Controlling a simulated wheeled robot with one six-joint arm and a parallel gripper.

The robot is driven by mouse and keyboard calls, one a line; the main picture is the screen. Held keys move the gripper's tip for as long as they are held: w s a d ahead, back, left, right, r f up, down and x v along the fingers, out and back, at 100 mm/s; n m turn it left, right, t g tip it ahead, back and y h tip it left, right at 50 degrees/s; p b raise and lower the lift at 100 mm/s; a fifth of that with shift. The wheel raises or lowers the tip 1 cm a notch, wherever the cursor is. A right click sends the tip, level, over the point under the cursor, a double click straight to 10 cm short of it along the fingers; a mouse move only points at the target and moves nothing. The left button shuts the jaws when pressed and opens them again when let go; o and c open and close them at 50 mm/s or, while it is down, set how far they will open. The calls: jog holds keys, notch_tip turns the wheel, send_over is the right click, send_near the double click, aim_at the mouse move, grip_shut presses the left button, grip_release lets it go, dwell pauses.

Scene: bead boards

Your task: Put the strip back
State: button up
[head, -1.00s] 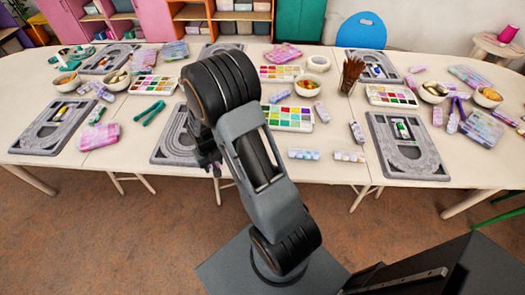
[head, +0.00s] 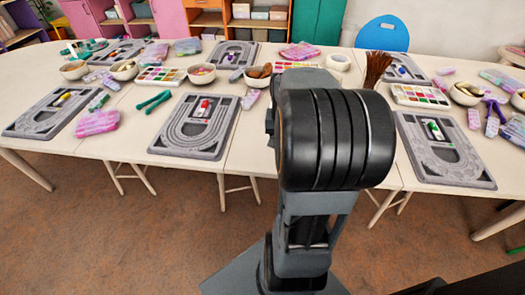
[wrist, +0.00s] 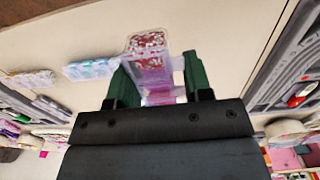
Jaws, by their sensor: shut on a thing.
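In the wrist view, my gripper (wrist: 158,76) has its two green fingers closed around a clear bead strip (wrist: 148,46). The strip has red and white beads at its far end and pinkish compartments towards the gripper. It appears raised over the pale tabletop, but I cannot tell how high. Two similar clear strips lie to its left, one with teal and pale beads (wrist: 90,68) and one with pale beads (wrist: 30,79). In the head view, my arm hides the gripper and the held strip.
A grey bead board (head: 172,137) with a red-and-white tube lies left of my arm, another board (head: 450,170) right of it.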

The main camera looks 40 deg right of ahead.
send_over(263, 154)
jog(key=s, duration=0.1)
notch_tip(263, 154, down, 6)
jog(key=shift+s+r+b, duration=0.1)
jog(key=shift+r+b, duration=0.05)
jog(key=shift+b, duration=0.3)
jog(key=shift+w+f, duration=0.55)
jog(key=shift+f, duration=0.15)
jog(key=shift+w+f+b, duration=0.15)
jog(key=shift+f+b, duration=0.2)
jog(key=shift+f, duration=1.25)
jog(key=shift+f, duration=0.2)
jog(key=o, duration=0.9)
